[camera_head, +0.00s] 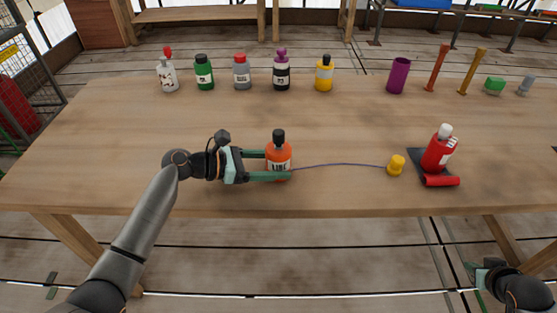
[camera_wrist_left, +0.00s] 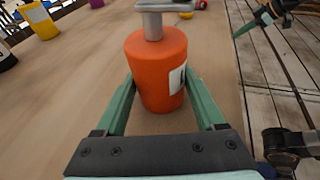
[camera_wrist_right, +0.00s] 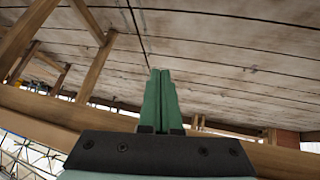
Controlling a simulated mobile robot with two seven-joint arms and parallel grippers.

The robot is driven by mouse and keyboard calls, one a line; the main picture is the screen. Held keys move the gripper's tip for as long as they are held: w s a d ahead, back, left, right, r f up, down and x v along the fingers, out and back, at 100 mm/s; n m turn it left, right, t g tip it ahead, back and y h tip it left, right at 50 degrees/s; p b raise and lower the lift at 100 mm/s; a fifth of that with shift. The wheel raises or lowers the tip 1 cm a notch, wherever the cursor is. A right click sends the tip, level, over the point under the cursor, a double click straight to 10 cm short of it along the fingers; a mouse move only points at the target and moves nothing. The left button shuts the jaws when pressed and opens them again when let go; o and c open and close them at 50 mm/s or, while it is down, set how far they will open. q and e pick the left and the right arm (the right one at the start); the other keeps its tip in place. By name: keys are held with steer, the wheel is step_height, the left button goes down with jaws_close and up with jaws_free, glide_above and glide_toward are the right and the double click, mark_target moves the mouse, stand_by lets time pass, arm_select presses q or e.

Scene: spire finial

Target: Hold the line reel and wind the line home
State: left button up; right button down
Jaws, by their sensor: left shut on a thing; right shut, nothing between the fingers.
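The orange line reel (camera_head: 278,157), a bottle-like body with a dark top and a white label, stands upright on the table. My left gripper (camera_head: 279,165) is shut on its sides, one finger each side. In the left wrist view the reel (camera_wrist_left: 158,75) sits between the green fingers, with a grey piece (camera_wrist_left: 158,8) on top. A thin blue line (camera_head: 340,164) runs from the reel rightward to a small yellow piece (camera_head: 396,165) on the table. My right gripper (camera_head: 470,270) is shut and empty, low beyond the table's front edge; its fingers (camera_wrist_right: 160,100) are together.
A red bottle (camera_head: 438,150) leans on a dark stand at the right, with a red cylinder (camera_head: 441,181) before it. Several bottles, a purple cup (camera_head: 398,75), and orange and yellow posts line the table's back. The table's (camera_head: 100,150) left part is clear.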

steer(key=w+d+r+m+h, duration=0.1)
steer(key=w+d+r+m, duration=0.15)
steer(key=d+r, duration=0.5)
steer(key=w+d+r+m+h, duration=0.1)
steer(key=w+d+r, duration=0.2)
steer(key=d+r, duration=0.45)
steer(key=w+a+r+t+y, duration=0.35)
steer(key=w+a+r, duration=0.35)
steer(key=w+r, duration=0.4)
steer(key=w+a+r+n+y, duration=0.1)
steer(key=w+a+r+y, duration=0.15)
steer(key=a, duration=0.55)
steer(key=w+a+r+n+g+y, duration=0.1)
steer(key=w+a+n+y, duration=0.15)
steer(key=a, duration=0.65)
steer(key=w+a+r+y, duration=0.1)
steer(key=w+a+y, duration=0.15)
steer(key=a, duration=0.55)
steer(key=s+a+r+n+g+h, duration=0.1)
steer(key=s+a+r+n+g, duration=0.1)
steer(key=a, duration=0.7)
steer(key=s+a+r+n+g+h, duration=0.1)
steer(key=a+r+n+g+h, duration=0.15)
steer(key=a, duration=0.55)
steer(key=s+a+r+n+g+h, duration=0.1)
steer(key=s+a+n, duration=0.15)
steer(key=a, duration=0.65)
step_height(320, 180, down, 6)
steer(key=shift+w+f, duration=0.15)
